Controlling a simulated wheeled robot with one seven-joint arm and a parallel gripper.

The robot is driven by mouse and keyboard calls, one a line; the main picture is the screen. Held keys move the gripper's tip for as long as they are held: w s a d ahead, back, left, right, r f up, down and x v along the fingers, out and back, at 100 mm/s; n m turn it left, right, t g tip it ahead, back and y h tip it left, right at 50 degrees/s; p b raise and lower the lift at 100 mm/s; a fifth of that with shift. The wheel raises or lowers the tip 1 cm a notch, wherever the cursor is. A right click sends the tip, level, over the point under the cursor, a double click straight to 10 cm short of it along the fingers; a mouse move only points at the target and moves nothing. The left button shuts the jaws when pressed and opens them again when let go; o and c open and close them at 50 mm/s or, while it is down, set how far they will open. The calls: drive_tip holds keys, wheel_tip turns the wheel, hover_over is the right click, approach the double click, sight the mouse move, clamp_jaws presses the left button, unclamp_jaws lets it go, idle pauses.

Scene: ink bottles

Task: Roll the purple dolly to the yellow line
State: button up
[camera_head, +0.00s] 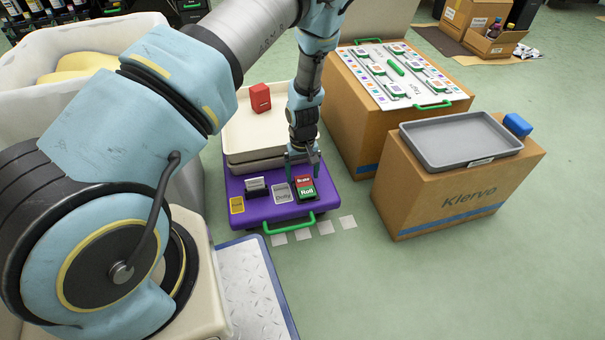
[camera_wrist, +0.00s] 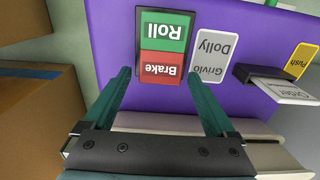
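The purple dolly (camera_head: 262,211) stands on the green floor, with a green handle (camera_head: 290,224) at its near edge. A rocker switch (camera_head: 305,188) on its deck has a red "Brake" half and a green "Roll" half; I cannot tell which half is pressed. My gripper (camera_head: 302,172) is above the switch, pointing down. In the wrist view its fingers (camera_wrist: 158,76) are apart with nothing held between them, and the switch (camera_wrist: 162,47) lies beyond the fingertips. I cannot tell whether they touch it. I see no yellow line on the floor.
Cream stacked trays (camera_head: 240,135) and a red block (camera_head: 260,97) ride on the dolly. Pale squares (camera_head: 325,228) lie before the handle. A cardboard box with a grey tray (camera_head: 460,140) stands right; a metal ramp plate (camera_head: 255,290) lies nearer. The floor at lower right is clear.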

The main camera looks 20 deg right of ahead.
clamp_jaws()
idle(0.5)
